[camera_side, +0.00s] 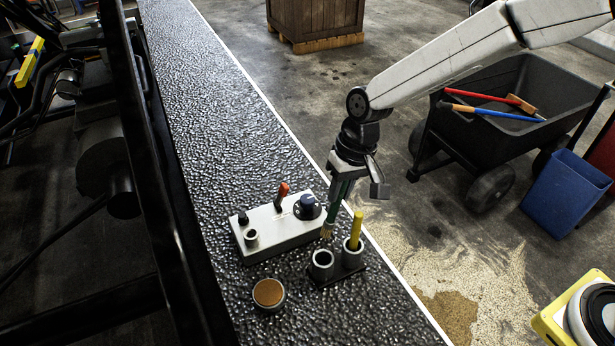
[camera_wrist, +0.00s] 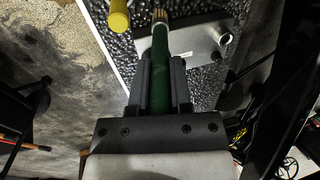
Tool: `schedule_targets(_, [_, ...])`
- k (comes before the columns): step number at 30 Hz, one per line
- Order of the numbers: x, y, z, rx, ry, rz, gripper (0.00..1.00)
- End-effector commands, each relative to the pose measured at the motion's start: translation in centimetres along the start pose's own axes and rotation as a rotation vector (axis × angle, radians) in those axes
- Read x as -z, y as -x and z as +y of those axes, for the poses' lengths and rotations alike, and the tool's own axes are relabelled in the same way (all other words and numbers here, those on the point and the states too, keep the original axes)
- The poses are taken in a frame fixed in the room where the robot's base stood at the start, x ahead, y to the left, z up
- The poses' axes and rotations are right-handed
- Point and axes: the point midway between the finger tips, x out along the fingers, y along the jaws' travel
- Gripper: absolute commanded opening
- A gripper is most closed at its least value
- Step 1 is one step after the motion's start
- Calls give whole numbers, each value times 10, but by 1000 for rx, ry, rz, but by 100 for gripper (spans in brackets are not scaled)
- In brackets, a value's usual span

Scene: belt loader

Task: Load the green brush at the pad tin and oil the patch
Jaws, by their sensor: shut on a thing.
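My gripper (camera_side: 343,187) is shut on the green brush (camera_side: 335,208) above the belt's right edge. The brush points down, slightly tilted, with pale bristles at its lower end near the white box's right end. The wrist view shows its green handle (camera_wrist: 158,92) between my gripper's fingers (camera_wrist: 160,85), bristles at the far end. The pad tin (camera_side: 268,293), round with a brown top, stands on the belt at the front left, apart from the brush. I cannot pick out the patch for certain.
A two-cup holder (camera_side: 322,262) stands below the brush; its left cup looks empty, its right holds a yellow brush (camera_side: 356,228). A white box (camera_side: 275,232) with a red lever and blue knob lies behind. The textured belt (camera_side: 215,120) is clear farther back.

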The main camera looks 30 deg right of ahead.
Motion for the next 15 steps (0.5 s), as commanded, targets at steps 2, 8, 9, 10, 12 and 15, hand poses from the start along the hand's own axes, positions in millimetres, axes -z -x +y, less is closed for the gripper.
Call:
schedule_targets(2, [-5, -5, -29, 27, 8, -2, 0])
schedule_targets(8, [-20, -14, -89, 87, 9, -1, 0])
schedule_targets(9, [-24, -15, -98, 96, 9, -2, 0])
schedule_targets(10, [-26, -16, -104, 102, 9, -3, 0])
schedule_targets(12, [-30, -18, -116, 115, 8, -3, 0])
schedule_targets(15, [-35, -19, -128, 127, 9, -2, 0])
